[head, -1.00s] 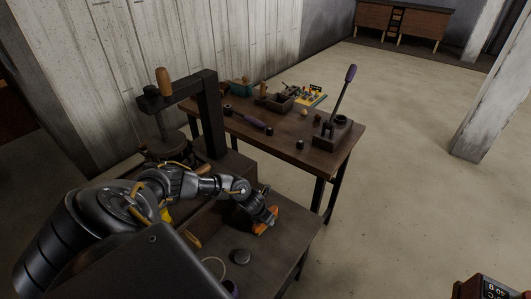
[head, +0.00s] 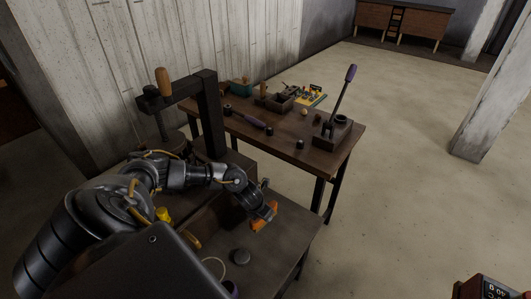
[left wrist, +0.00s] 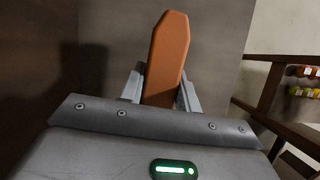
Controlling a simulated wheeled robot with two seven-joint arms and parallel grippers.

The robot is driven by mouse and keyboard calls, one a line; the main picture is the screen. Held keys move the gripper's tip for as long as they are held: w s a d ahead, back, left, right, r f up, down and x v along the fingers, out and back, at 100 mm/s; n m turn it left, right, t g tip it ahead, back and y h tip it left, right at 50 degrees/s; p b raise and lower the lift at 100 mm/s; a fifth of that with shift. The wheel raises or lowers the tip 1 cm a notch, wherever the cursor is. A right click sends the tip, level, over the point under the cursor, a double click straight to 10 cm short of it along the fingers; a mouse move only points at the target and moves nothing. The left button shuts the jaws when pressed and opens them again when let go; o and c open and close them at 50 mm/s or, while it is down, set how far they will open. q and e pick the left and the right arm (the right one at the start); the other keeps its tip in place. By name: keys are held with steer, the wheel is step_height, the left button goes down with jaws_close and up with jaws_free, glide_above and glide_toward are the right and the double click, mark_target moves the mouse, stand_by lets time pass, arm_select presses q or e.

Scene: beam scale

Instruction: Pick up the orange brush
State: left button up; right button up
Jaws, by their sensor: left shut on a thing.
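The orange brush (head: 262,219) is in my left gripper (head: 264,210), over the near bench in the head view. In the left wrist view the brush (left wrist: 168,55) stands out lengthwise between the two grey fingers (left wrist: 160,92), which are shut on it. Its underside is hidden, and I cannot tell how far it is above the bench top. My right gripper is in neither view.
The near bench (head: 275,247) carries a small dark round disc (head: 240,256) and a pale ring (head: 214,264). A tall press frame (head: 211,118) stands behind my left arm. A second table (head: 288,142) behind holds a purple-handled lever (head: 344,88) and several small items.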

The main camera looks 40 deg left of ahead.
arm_select(q)
steer(key=s+r, duration=0.1)
steer(key=s+d+r, duration=0.1)
steer(key=s+r, duration=0.1)
steer(key=r, duration=0.1)
steer(key=shift+d+r, duration=0.1)
steer(key=shift+d, duration=0.15)
steer(key=s+d+r, duration=0.3)
steer(key=s+d, duration=0.1)
steer(key=s, duration=0.3)
steer(key=shift+s+r, duration=0.25)
